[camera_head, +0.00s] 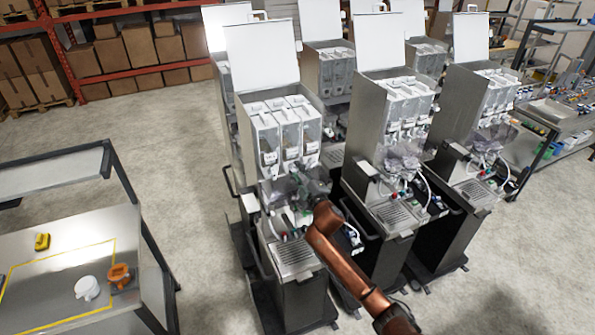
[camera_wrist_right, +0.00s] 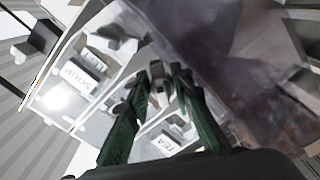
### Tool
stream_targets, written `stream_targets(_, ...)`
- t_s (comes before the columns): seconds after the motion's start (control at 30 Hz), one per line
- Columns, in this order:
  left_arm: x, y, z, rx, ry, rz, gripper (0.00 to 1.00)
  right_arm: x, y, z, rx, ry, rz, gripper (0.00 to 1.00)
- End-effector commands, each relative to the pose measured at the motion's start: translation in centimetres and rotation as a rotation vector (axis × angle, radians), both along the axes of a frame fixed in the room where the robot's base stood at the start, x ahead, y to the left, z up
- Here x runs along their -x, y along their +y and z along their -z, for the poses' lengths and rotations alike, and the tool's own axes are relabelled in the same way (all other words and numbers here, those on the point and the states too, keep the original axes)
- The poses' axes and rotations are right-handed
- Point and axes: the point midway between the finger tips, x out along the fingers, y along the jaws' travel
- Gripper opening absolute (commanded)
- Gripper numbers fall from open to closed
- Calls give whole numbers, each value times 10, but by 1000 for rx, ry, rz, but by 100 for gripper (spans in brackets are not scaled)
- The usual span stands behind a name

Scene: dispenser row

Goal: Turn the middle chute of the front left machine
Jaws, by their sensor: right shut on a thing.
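The front left machine (camera_head: 248,180) is a tall metal dispenser with its white lid raised. Three clear canisters (camera_head: 290,138) stand side by side in its upper part. My right gripper (camera_head: 300,184) is at the front of this machine, just below the canisters, and partly hides the outlets. In the right wrist view its green fingers (camera_wrist_right: 168,92) are shut on a grey chute part (camera_wrist_right: 181,102). Another grey chute (camera_wrist_right: 116,42) shows farther up there. White labels read SOUP (camera_wrist_right: 80,78) and TEA (camera_wrist_right: 166,144). I cannot tell for sure which chute is held. My left gripper is not in view.
More dispensers (camera_head: 385,130) stand close on the right and behind. A drip tray (camera_head: 294,254) is under my right gripper. A table (camera_head: 60,262) at the left holds a white cup (camera_head: 87,288) and an orange item (camera_head: 119,276). Open floor lies between table and machine.

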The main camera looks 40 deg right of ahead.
Motion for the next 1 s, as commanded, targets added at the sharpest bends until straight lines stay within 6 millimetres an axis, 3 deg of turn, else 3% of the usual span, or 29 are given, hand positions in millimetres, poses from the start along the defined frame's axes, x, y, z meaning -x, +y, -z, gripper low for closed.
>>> stream_targets(0.5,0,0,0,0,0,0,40,0,0,2,-19,-1,-1,0)
stream_targets(0.53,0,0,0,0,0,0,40,0,0,2,-19,-1,-1,23)
stream_targets(0.57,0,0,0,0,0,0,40,0,0,2,-18,-1,-1,25)
stream_targets(0.87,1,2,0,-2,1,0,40,0,0,3,-14,1,0,26)
stream_targets(1.0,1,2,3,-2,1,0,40,0,-1,2,67,20,0,26)
